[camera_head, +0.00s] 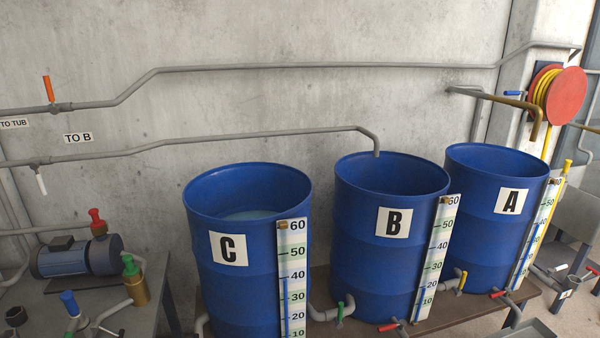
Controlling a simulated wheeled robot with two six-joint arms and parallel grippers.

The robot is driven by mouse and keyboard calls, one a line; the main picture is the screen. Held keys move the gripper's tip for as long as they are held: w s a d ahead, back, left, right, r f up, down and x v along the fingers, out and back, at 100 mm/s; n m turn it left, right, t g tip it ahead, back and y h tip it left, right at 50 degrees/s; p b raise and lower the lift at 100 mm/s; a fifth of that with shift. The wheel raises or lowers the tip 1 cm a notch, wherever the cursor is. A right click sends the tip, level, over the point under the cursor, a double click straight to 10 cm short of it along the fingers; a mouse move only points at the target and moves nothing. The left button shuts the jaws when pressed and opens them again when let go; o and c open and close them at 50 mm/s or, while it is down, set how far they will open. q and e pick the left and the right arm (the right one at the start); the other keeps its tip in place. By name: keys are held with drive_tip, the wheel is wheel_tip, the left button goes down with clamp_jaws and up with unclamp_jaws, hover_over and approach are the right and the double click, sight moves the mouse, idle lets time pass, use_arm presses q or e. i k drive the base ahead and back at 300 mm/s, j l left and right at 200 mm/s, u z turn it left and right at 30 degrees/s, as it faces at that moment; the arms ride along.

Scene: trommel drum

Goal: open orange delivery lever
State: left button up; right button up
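The orange lever (47,89) stands upright on a valve in the upper grey pipe at the far left. The pipe there runs just above a "TO TUB" label (14,124). The lever points across the pipe line, not along it. Neither of my grippers shows in the head view, so nothing is seen touching the lever.
A white lever (41,183) hangs down from the lower pipe, near a "TO B" label (78,138). Blue drums C (207,285), B (365,260) and A (480,225) stand on a low bench. A pump (75,257) with red and green fittings sits at lower left.

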sight(49, 88)
drive_tip(key=i+j+u, duration=0.15)
drive_tip(key=j+u, duration=0.2)
drive_tip(key=i+j+u, duration=0.35)
drive_tip(key=j, duration=0.2)
drive_tip(key=i+j+u, duration=0.2)
drive_tip(key=j+u, duration=0.15)
